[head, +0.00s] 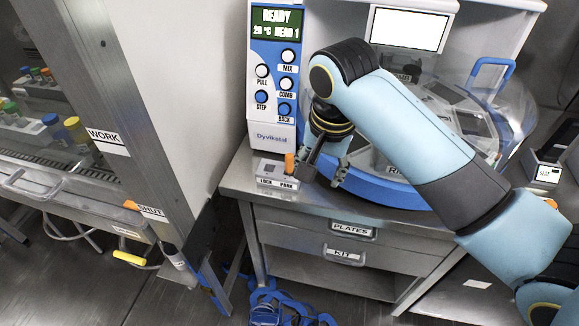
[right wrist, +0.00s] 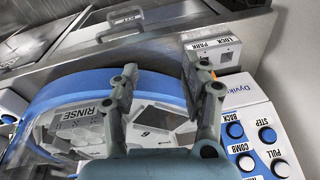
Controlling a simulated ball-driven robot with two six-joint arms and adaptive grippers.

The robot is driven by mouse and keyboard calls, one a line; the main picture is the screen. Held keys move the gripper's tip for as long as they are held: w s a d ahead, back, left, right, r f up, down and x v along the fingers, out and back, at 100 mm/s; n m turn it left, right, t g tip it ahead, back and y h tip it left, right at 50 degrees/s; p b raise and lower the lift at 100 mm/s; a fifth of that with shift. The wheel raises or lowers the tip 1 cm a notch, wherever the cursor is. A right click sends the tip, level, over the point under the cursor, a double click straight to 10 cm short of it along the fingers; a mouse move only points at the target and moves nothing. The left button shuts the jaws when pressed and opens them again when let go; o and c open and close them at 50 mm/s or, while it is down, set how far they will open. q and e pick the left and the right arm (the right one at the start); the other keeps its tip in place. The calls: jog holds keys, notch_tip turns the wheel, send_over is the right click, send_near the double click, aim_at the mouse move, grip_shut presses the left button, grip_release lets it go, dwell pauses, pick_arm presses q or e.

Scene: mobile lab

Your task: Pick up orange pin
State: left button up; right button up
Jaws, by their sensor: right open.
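The orange pin (head: 289,163) stands upright in the PARK side of a small grey block marked LOCK and PARK (head: 268,169). In the right wrist view only a bit of orange (right wrist: 204,63) shows behind a finger, beside the block (right wrist: 226,51). My right gripper (head: 323,172) is open and empty just right of the pin. In the right wrist view its two fingers (right wrist: 158,75) are spread, with the pin outside the gap near one finger. Whether that finger touches the pin I cannot tell. My left gripper is not in view.
The block sits at the bench's front left corner, below a control panel (head: 272,138). A round blue-rimmed machine (head: 385,192) with a clear cover stands close behind and right of my gripper. Drawers marked PLATES and KIT (head: 343,254) are below. A metal-framed cabinet (head: 150,110) stands left.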

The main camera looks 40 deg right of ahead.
aim_at(289, 155)
jog(key=w+m, duration=0.3)
jog(key=w+d+r+m+g, duration=0.1)
jog(key=w+m, duration=0.3)
jog(key=w+r+m, duration=0.1)
jog(key=w+m, duration=0.2)
jog(key=w, duration=0.1)
jog(key=shift+w+d+r+g+y, duration=0.1)
jog(key=shift+w+d+g+y, duration=0.1)
jog(key=shift+g+y, duration=0.1)
jog(key=shift+m, duration=0.4)
notch_tip(289, 155, down, 5)
jog(key=shift+r, duration=0.15)
jog(key=f, duration=0.5)
jog(key=shift+w+f, duration=0.3)
jog(key=shift+f, duration=0.1)
jog(key=shift+c, duration=0.3)
grip_shut()
